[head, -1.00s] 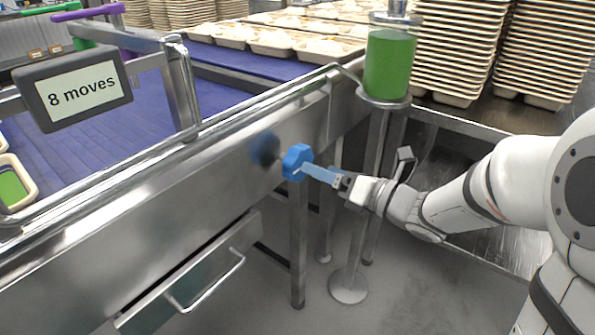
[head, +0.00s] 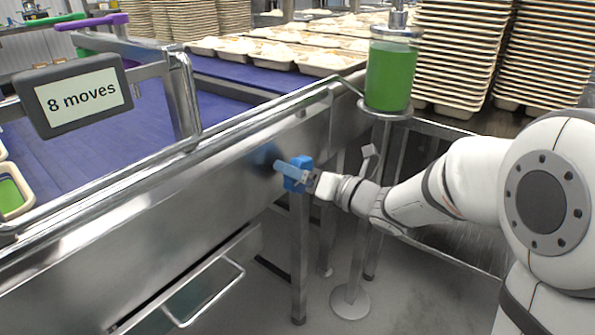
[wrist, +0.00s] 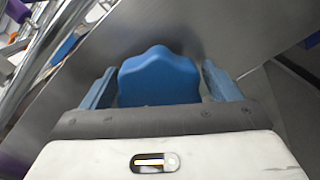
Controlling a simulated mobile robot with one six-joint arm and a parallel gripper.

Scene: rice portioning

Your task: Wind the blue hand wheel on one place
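The blue hand wheel (head: 303,162) sticks out from the steel side panel of the conveyor, near the middle of the head view. It also shows in the wrist view (wrist: 158,78) as a lobed blue knob, straight ahead. My gripper (head: 289,172) is at the wheel, with a light blue finger across its near side. In the wrist view my gripper (wrist: 160,84) has one finger on each side of the wheel. The fingers stand wide, with narrow gaps to the wheel's sides. The wheel's shaft is hidden.
A display reading "8 moves" (head: 84,95) stands at the left above the blue belt (head: 125,128). A green-filled cylinder (head: 388,75) on a post stands right of the wheel, close to my arm. Stacked trays (head: 455,55) fill the back right. A drawer handle (head: 205,300) juts out below.

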